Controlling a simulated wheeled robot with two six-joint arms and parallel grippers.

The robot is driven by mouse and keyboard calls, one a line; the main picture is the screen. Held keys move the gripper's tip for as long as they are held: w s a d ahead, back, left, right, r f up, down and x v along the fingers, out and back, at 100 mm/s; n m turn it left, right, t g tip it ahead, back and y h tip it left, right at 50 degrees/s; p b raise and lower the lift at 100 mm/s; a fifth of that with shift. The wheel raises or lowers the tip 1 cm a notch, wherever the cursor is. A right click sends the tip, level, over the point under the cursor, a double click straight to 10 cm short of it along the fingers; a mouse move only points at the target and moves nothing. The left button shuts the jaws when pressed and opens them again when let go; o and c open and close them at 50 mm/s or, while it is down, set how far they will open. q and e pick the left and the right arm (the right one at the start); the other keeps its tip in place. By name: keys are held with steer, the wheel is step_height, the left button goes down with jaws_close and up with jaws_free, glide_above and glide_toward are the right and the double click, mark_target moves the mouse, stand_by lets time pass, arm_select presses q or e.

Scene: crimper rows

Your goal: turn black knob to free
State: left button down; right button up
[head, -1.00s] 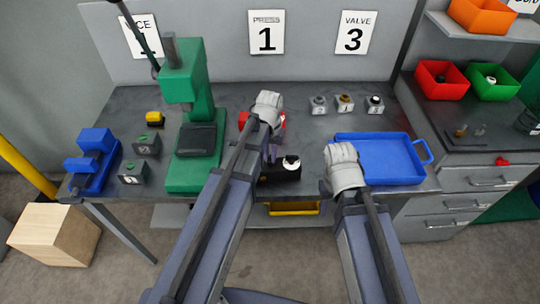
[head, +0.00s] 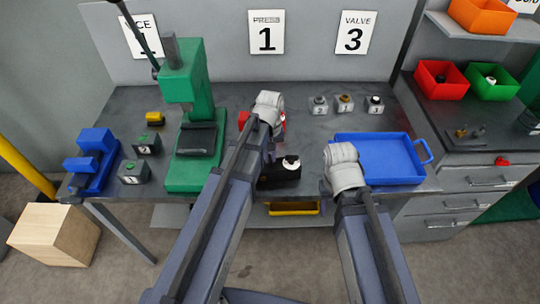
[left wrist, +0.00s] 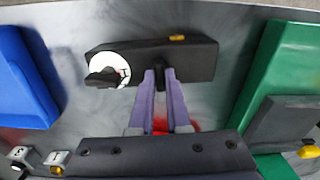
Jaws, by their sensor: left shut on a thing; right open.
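A black block (head: 281,178) stands near the front edge of the bench. It carries a white dial (head: 291,164) with a black knob, which shows more clearly in the left wrist view (left wrist: 104,77). The knob's grip lies roughly sideways there; the dial marking is too small to read. My left gripper (left wrist: 159,74) is shut at the block's edge, on a dark part of it, apart from the knob; what lies between the fingers is mostly hidden. My right gripper (head: 326,186) is open, right of the block and apart from it; its fingers are largely hidden by its wrist.
A red thing (left wrist: 165,124) lies beneath my left gripper. A green press (head: 190,150) stands left and a blue tray (head: 427,180) lies right, close to my right wrist. Small numbered blocks (head: 344,103) stand at the back. A yellow bin (head: 294,209) is below the bench edge.

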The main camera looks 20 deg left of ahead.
mark_target(270, 158)
arm_select(q)
steer(key=c, duration=0.9)
jaws_free()
steer(key=shift+r, duration=0.15)
step_height(270, 158, up, 8)
steer(key=p, duration=0.8)
steer(key=shift+f, duration=0.2)
steer(key=shift+f, duration=0.1)
